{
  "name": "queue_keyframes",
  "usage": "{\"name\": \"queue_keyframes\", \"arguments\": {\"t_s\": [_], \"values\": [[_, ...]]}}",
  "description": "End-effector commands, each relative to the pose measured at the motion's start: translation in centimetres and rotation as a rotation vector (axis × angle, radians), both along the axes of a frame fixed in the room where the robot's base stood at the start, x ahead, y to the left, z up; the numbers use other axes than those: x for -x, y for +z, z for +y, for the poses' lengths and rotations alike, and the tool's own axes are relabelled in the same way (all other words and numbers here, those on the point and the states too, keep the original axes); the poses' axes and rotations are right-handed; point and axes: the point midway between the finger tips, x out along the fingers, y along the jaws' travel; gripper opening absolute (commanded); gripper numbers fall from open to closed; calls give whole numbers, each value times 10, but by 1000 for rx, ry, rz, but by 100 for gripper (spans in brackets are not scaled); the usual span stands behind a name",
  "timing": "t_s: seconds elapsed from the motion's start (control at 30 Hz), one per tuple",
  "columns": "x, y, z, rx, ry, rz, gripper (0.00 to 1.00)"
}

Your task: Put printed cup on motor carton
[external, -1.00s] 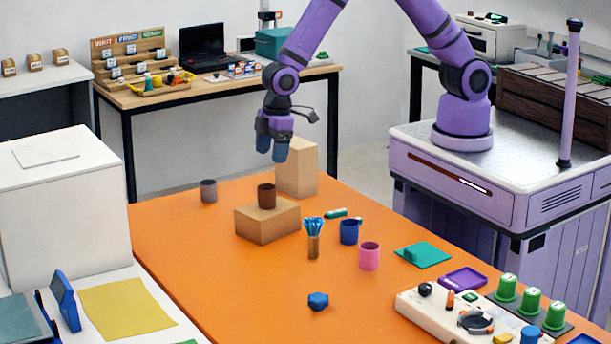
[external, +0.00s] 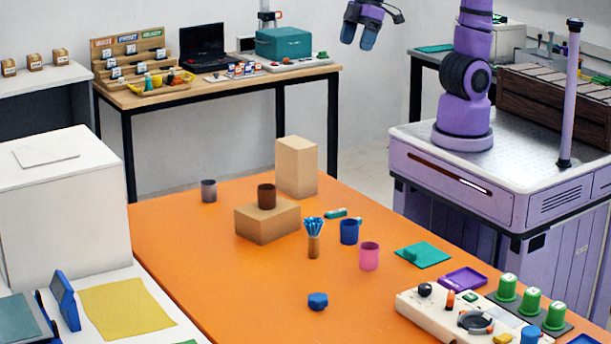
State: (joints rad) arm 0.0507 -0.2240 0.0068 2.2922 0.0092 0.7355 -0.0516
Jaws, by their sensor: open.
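A brown cup (external: 267,196) stands upright on top of a low cardboard carton (external: 267,221) on the orange table. A taller carton (external: 297,167) stands just behind it. A grey cup (external: 209,190), a blue cup (external: 349,231) and a pink cup (external: 369,256) stand on the table. No label shows which cup is the printed one or which carton is the motor carton. My gripper (external: 359,36) is open and empty, high up at the top of the view, well away from the cups and cartons.
A holder with blue sticks (external: 314,242), a blue hexagonal piece (external: 317,301) and a green pad (external: 423,255) lie on the orange table. A control panel (external: 450,318) is at the front right. A white box (external: 62,220) stands at left.

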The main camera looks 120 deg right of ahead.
Motion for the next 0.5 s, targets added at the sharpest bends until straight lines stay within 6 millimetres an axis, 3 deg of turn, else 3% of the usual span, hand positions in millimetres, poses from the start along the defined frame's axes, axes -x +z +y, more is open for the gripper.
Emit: {"name": "queue_keyframes", "arguments": {"t_s": [0.23, 0.5], "values": [[80, 28, 10, -3, 1, -60, 74], [153, 33, 15, -10, 0, -109, 74]]}}
